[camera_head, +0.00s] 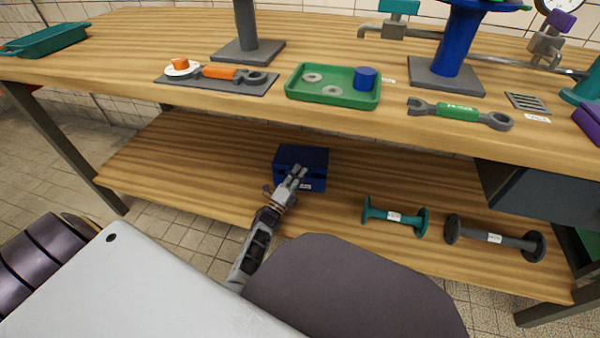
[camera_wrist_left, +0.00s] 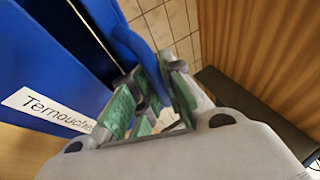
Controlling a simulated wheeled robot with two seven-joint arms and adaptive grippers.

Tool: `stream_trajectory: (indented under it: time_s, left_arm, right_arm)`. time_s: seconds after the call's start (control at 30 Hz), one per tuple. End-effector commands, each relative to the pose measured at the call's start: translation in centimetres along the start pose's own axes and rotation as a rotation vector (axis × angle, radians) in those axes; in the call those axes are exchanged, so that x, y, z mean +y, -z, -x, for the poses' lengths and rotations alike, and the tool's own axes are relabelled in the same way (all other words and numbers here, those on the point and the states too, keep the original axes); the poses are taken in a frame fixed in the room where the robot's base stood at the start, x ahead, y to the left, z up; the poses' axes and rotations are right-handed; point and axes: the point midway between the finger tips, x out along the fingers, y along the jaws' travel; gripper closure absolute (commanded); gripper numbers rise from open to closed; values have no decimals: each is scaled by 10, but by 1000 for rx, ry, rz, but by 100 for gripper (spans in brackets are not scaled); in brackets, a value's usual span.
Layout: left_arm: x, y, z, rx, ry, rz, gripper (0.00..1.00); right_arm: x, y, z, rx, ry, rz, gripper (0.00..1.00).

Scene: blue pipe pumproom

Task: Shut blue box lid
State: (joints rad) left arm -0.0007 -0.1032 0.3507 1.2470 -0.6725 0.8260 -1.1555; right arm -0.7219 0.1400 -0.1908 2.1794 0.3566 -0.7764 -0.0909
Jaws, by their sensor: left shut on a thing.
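The blue box (camera_head: 314,184) sits on the lower wooden shelf in the head view. Its lid (camera_head: 310,155) is on top, and my left gripper (camera_head: 297,173) reaches over the box's front side from below. In the left wrist view, the box body (camera_wrist_left: 50,65) with a white printed label is at the left. A blue part of the lid (camera_wrist_left: 128,38) runs down between the green-padded fingers of my left gripper (camera_wrist_left: 152,98), which are shut on it. A dark gap shows between body and lid. How far the lid stands open is hard to tell. My right gripper is not in view.
A teal spool-shaped pipe (camera_head: 395,217) and a dark grey one (camera_head: 494,239) lie on the shelf at the right. The tabletop (camera_head: 130,60) overhangs the box. A dark drawer unit (camera_head: 545,200) hangs at the right. The shelf left of the box is clear.

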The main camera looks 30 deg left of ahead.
Motion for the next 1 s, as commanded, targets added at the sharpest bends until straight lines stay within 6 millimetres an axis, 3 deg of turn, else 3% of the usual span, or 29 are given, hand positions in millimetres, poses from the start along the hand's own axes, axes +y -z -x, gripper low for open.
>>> stream_trajectory:
  time_s: [0.8, 0.83, 0.87, 1.0]
  left_arm:
    - [10, -2, 3, -2, 39, -18, 100]
    - [10, -2, 3, -2, 39, -18, 86]
    - [10, -2, 3, -2, 39, -18, 82]
    - [10, -2, 3, -1, 40, -18, 81]
  right_arm:
    - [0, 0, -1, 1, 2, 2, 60]
    - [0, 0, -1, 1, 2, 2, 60]
    - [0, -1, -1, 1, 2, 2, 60]
    - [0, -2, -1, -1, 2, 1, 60]
